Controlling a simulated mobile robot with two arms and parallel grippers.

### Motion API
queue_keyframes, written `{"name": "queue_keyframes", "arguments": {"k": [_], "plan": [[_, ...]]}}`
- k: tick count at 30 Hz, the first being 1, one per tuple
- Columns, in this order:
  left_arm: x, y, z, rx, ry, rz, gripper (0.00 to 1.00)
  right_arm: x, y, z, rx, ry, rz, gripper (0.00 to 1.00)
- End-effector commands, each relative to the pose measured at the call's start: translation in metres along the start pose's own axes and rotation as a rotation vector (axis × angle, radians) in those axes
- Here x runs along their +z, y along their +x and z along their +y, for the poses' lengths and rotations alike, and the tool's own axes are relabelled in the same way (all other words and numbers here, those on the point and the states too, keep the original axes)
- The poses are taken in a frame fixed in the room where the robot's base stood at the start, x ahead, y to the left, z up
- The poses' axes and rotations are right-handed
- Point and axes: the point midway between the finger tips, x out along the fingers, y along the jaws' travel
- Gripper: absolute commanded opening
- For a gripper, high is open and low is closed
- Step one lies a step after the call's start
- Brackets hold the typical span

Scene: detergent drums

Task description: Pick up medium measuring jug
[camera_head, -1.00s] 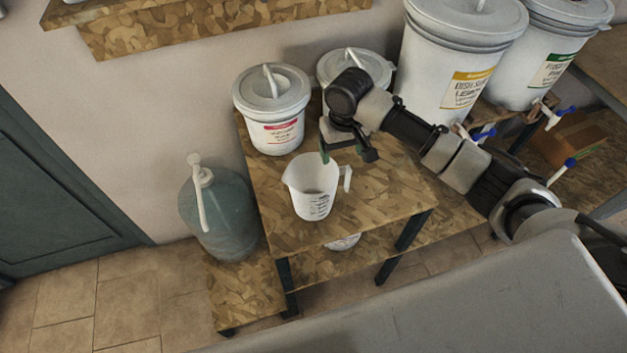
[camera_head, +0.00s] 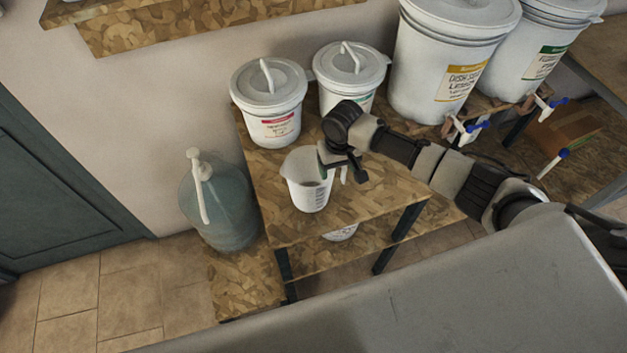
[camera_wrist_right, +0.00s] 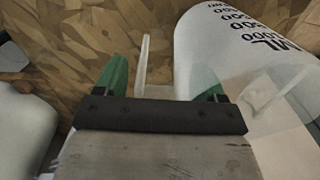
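The measuring jug (camera_head: 308,183), white and translucent with dark markings, stands upright on the wooden table (camera_head: 385,195). Its handle faces right, towards my right gripper (camera_head: 342,168). In the right wrist view the jug (camera_wrist_right: 235,45) fills the upper right, with its thin handle (camera_wrist_right: 143,62) showing between the green fingertips of my open right gripper (camera_wrist_right: 162,78). The right fingertip overlaps the jug's wall in that view. I cannot tell whether either finger touches the handle. The arm partly hides the handle in the head view. My left gripper is not in view.
Two lidded white drums (camera_head: 270,105) (camera_head: 350,75) stand at the table's back. Larger drums (camera_head: 445,60) with taps are at the upper right. A teal bottle with a pump (camera_head: 222,210) stands left of the table. The table's front is clear.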

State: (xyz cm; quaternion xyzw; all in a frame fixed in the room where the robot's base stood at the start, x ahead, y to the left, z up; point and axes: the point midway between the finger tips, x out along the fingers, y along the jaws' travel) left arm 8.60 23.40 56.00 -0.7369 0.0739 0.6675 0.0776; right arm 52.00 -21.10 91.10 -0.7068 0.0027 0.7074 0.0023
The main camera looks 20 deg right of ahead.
Motion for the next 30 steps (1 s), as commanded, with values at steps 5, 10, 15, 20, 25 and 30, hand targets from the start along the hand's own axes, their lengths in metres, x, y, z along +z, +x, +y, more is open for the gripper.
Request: {"name": "queue_keyframes", "arguments": {"k": [5, 10, 15, 20, 25, 30], "plan": [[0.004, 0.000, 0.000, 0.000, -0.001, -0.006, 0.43, 0.000, 0.000, 0.000, 0.000, 0.000, 0.000, 0.42], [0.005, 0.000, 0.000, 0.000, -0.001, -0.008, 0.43, 0.000, -0.001, 0.000, 0.000, 0.000, 0.001, 0.22], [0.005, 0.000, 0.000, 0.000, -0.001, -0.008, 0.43, 0.000, -0.001, 0.000, 0.000, 0.000, 0.001, 0.22], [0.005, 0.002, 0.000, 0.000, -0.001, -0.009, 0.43, -0.001, -0.006, 0.000, -0.001, 0.000, 0.003, 0.22], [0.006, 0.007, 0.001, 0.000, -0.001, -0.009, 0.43, -0.002, -0.026, 0.000, -0.001, 0.001, 0.006, 0.22], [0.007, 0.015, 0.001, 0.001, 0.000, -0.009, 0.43, 0.005, -0.051, 0.022, 0.003, 0.004, 0.003, 0.22]]}}
